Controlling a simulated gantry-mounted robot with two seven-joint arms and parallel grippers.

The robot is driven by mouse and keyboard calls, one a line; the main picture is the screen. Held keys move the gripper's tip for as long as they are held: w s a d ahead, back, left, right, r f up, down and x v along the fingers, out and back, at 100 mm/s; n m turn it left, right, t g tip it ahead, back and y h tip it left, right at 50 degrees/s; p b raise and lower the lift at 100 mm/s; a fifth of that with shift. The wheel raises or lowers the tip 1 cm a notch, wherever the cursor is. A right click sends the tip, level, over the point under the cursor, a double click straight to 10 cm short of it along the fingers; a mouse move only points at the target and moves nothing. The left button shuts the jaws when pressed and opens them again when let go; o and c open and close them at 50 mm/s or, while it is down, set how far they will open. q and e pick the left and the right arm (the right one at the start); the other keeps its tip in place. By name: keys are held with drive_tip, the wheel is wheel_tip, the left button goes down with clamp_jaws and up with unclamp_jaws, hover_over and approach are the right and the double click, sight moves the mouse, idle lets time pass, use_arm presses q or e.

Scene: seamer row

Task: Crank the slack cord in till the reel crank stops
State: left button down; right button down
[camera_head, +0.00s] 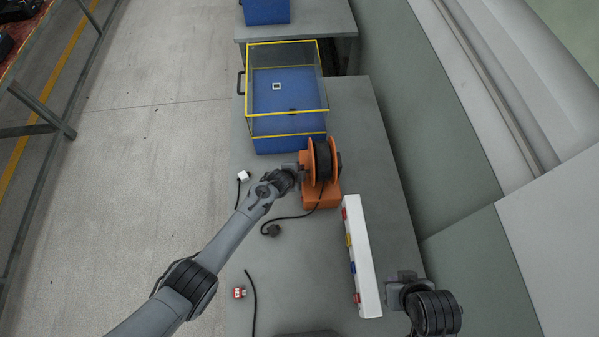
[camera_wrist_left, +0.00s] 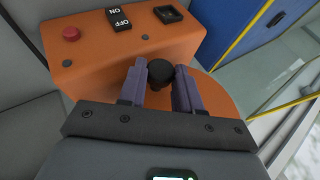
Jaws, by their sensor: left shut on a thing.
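The orange cord reel (camera_head: 309,160) with black cord wound on its drum stands on the grey table. Its orange base (camera_wrist_left: 85,55) fills the upper left of the left wrist view. A loose black cord (camera_head: 285,217) runs from the reel to a dark plug (camera_head: 273,230) on the table. My left gripper (camera_head: 291,172) is at the reel's left side. In the left wrist view its two fingers (camera_wrist_left: 160,82) are shut on the black crank knob (camera_wrist_left: 160,76). The crank arm is mostly hidden. My right gripper (camera_head: 401,281) is at the lower right, apart from the reel; its jaws are unclear.
A blue case with a clear, yellow-edged cover (camera_head: 288,127) stands behind the reel. A white strip with coloured parts (camera_head: 361,255) lies in front. A white plug (camera_head: 243,176) and a red-and-white plug (camera_head: 239,293) lie near the left edge.

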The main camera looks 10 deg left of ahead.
use_arm(q)
drive_tip(key=c, duration=0.8)
unclamp_jaws()
drive_tip(key=shift+a, duration=0.1)
drive_tip(key=p+v, duration=0.2)
drive_tip(key=v, duration=0.8)
drive_tip(key=shift+s+r, duration=0.25)
drive_tip(key=shift+s, duration=0.05)
